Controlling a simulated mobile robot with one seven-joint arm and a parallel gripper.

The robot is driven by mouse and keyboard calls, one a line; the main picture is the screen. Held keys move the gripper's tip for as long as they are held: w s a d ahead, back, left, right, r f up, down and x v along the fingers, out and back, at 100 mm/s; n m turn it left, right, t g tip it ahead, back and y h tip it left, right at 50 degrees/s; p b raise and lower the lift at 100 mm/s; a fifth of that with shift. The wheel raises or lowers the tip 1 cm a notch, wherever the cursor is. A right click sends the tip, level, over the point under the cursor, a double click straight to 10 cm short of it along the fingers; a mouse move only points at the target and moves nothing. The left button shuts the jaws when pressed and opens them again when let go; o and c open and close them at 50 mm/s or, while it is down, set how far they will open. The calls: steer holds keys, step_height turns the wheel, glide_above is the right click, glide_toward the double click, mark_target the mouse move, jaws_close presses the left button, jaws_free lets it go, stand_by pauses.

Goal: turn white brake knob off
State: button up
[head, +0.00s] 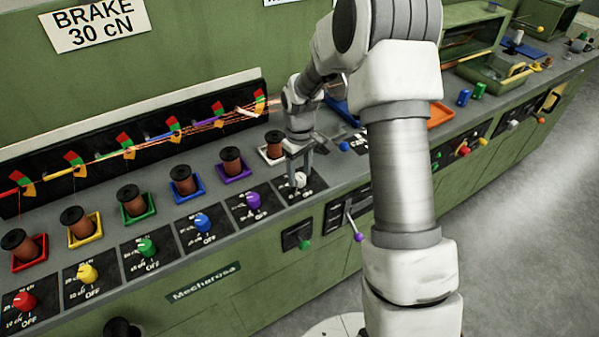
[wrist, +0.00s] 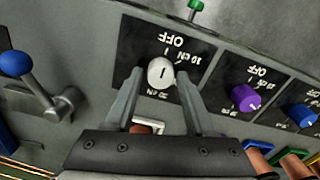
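The white brake knob (wrist: 161,73) sits on a black dial plate (wrist: 140,45) marked OFF, 10 cN and a further cN label, upside down in the wrist view. A dark line on its face runs roughly up and down the picture; I cannot tell which end is the pointer. My gripper (wrist: 160,76) is open, one finger on each side of the knob with small gaps showing. In the head view the white knob (head: 300,180) is partly hidden by my gripper (head: 300,176), which reaches down over it.
The purple knob (head: 253,201) and blue knob (head: 203,222) are beside it on the left. A blue-ball lever (wrist: 30,75) stands near the gripper. Spools in coloured trays, such as the purple tray (head: 236,178), line the bench behind. A purple-tipped lever (head: 354,229) sticks out below.

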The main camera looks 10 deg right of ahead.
mark_target(299, 176)
steer(key=shift+o, duration=1.1)
step_height(299, 176, up, 17)
steer(key=p, duration=0.1)
steer(key=shift+r, duration=0.2)
